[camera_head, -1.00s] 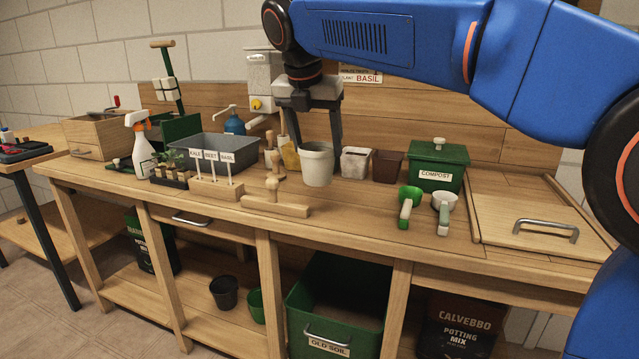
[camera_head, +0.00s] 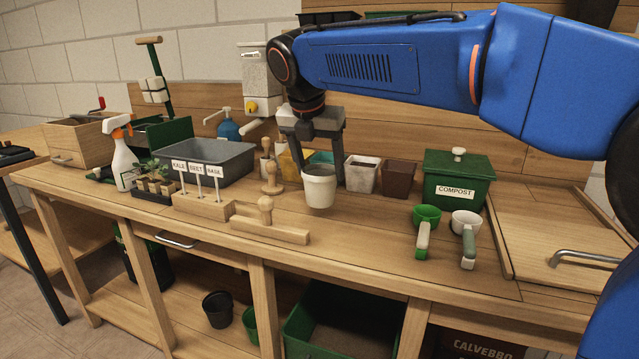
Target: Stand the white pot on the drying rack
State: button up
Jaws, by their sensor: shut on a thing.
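The white pot (camera_head: 319,187) is round, off-white and upright, in the middle of the head view. My gripper (camera_head: 313,158) is shut on it, with the fingers coming down from above at its rim. The pot is in front of the row of square pots. I cannot tell for sure whether its base is clear of the bench. I cannot make out a drying rack in this view.
The wooden bench (camera_head: 360,222) bears a grey tub (camera_head: 222,160), a label block (camera_head: 203,207), a wooden tamper (camera_head: 270,232), a speckled square pot (camera_head: 361,174), a brown pot (camera_head: 398,179), a green compost bin (camera_head: 456,195) and two scoops. Bench surface right of the white pot is clear.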

aim_at(319, 182)
jog(key=shift+f, duration=2)
jog(key=o, duration=1.4)
jog(key=shift+f, duration=0.1)
